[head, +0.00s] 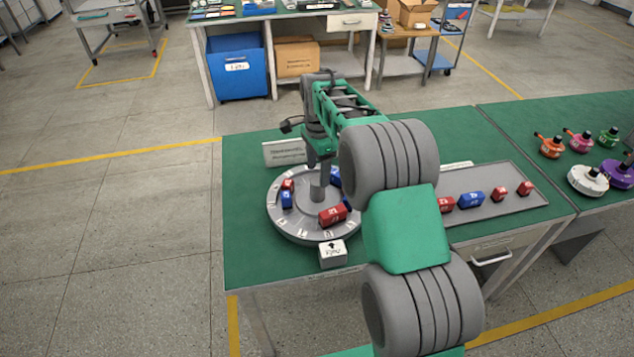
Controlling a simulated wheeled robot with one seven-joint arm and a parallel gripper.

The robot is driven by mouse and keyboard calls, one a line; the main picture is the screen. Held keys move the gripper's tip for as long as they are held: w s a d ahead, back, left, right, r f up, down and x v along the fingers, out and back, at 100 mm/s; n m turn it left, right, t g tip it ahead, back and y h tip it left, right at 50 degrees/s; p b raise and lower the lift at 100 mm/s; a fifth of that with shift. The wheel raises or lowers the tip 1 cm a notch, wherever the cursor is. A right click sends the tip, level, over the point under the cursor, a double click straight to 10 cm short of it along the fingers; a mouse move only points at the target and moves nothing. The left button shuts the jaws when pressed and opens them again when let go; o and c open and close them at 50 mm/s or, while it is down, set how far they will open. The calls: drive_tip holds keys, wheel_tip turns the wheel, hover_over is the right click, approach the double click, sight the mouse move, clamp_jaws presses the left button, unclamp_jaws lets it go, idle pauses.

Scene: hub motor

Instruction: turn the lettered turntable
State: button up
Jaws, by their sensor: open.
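The lettered turntable (301,226) is a round grey disc with pale letter marks around its rim. It sits on the green bench top. Several red and blue blocks stand on it, including a red block (332,215) at the front and a blue block (286,200) at the left. A grey post rises at its middle. A white marker (333,253) with a black arrow stands at its front edge. My gripper (321,150) is open above the post, pointing down. Its fingertips are not clear, so I cannot tell whether they touch the post. My arm hides part of the disc's right side.
A grey tray (512,206) with red and blue blocks lies to the right, partly behind my arm. A small sign (284,152) stands behind the turntable. The bench's left front corner is clear. A second bench at the right holds coloured motors (588,180).

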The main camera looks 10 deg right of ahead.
sight(317, 188)
drive_tip(key=shift+w+f, duration=0.25)
drive_tip(key=shift+f, duration=0.2)
wheel_tip(317, 188, down, 7)
drive_tip(key=shift+f+p, duration=0.2)
drive_tip(key=shift+p, duration=0.65)
clamp_jaws()
